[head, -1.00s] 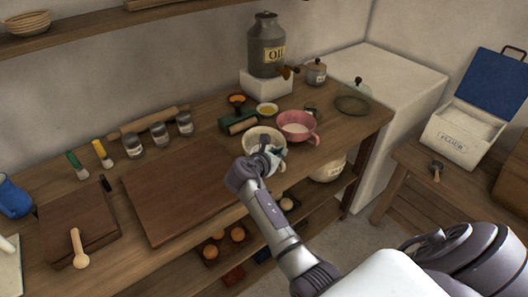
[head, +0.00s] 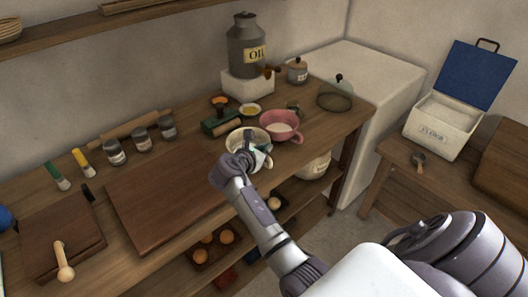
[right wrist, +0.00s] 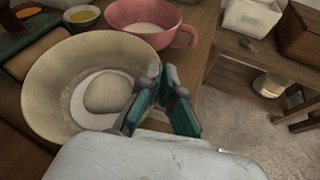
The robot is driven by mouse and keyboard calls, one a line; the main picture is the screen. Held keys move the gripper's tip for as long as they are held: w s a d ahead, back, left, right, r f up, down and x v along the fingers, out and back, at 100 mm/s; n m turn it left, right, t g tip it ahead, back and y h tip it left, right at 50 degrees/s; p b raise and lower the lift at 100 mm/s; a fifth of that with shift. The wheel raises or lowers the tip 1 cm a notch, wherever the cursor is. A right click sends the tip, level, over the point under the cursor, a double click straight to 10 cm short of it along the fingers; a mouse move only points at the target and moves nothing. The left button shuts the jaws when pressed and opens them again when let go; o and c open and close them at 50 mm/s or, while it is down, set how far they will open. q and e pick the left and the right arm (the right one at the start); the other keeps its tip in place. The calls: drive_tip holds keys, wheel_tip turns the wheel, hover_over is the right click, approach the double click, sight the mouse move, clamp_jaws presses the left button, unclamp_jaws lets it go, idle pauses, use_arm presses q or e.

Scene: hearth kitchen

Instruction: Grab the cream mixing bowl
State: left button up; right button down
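The cream mixing bowl (head: 233,137) stands upright on the wooden counter, left of the pink bowl. In the right wrist view the cream bowl (right wrist: 45,82) shows a pale round lump and some white powder inside. My right gripper (head: 252,150) is at the bowl's near right side. In the right wrist view its teal fingers (right wrist: 158,82) straddle the bowl's rim, one inside and one outside, and look closed on it. I cannot tell whether the bowl is clear of the counter. My left gripper is not in view.
The pink bowl (head: 283,121) is close on the right. A bare board (head: 165,195) lies to the left. A flour box (head: 437,130) stands on the right table.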

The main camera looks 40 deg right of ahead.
wheel_tip(320, 180, up, 2)
drive_tip(key=shift+r, duration=0.2)
drive_tip(key=s+d+r, duration=0.2)
drive_tip(key=d+r, duration=0.5)
drive_tip(key=d, duration=0.4)
drive_tip(key=shift+d+b, duration=0.15)
drive_tip(key=shift+b, duration=0.2)
idle(2.4)
